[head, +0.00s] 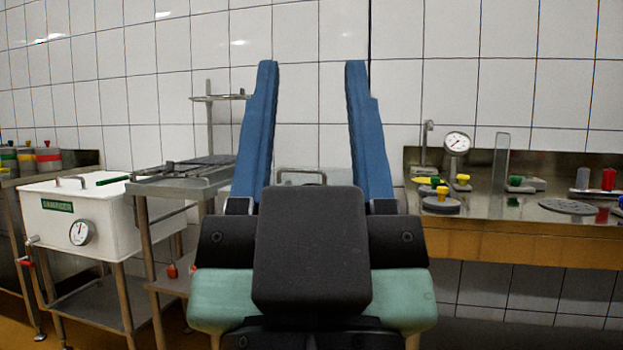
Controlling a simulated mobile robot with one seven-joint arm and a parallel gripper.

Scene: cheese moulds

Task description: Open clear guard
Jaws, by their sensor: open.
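My gripper (312,70) is in the middle of the head view with its two blue fingers pointing up and spread wide. It is open, with only tiled wall showing between the fingertips. Low between the fingers, a metal bar handle (301,171) shows on a pale, see-through-looking panel (290,181), perhaps the clear guard. My gripper's dark body hides its lower part and the fingers hide its sides. I cannot tell whether the panel is open or shut, or how far it is from the fingers.
A white vat (100,225) with a dial stands left, beside a metal stand (183,187) with a tall post. Right is a steel-topped table (510,207) with a gauge (457,143), an upright grey-clear piece (499,165) and small coloured-knob items. Tiled wall stands behind.

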